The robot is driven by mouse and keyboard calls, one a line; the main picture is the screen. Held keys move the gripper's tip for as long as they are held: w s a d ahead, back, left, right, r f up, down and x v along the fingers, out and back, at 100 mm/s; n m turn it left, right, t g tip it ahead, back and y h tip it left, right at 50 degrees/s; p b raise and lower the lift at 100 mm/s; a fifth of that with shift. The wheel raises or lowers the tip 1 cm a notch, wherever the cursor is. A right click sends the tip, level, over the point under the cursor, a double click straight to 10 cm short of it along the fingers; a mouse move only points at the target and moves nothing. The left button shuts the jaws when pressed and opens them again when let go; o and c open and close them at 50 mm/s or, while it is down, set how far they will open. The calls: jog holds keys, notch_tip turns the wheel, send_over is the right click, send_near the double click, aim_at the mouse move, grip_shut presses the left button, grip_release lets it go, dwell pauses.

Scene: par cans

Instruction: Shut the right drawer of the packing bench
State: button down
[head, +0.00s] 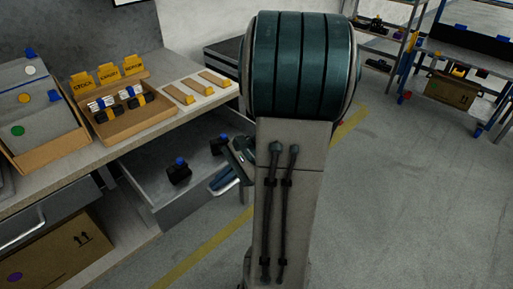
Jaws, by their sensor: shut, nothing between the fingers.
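The packing bench (112,148) stands at the left. Its right drawer (150,172) is pulled out, with its pale inside showing and two black items with blue tops (179,174) (218,147) in it. My gripper (234,168) is shut and empty at the right end of the drawer, close to its front. My own arm hides part of it and the drawer's right corner. I cannot tell whether the gripper touches the drawer.
On the bench are a cardboard tray with yellow tags (128,118), a divided grey box (45,140) and a pale board (193,98). A cardboard box (60,250) sits below. Open floor (410,190) lies right, with a shelf rack (390,62) behind.

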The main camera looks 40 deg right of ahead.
jog(key=s+d+f+m+t+h+b, duration=0.2)
jog(key=d+f+m+t+h, duration=0.25)
jog(key=d, duration=0.45)
jog(key=s+d+f+m+t+h+b, duration=0.1)
jog(key=s+d+f+m+t+b, duration=0.1)
jog(key=d+f+m+t, duration=0.45)
jog(key=s+d+f+m+t+h+b, duration=0.1)
jog(key=s+d+m+t+h+b, duration=0.15)
jog(key=d+m, duration=0.75)
jog(key=w+d+n+b, duration=0.1)
jog(key=w+n+b, duration=0.1)
jog(key=w, duration=1.2)
jog(key=shift+d+n, duration=0.25)
jog(key=shift+n, duration=0.25)
jog(key=shift+w+t, duration=0.1)
jog(key=shift+t, duration=0.15)
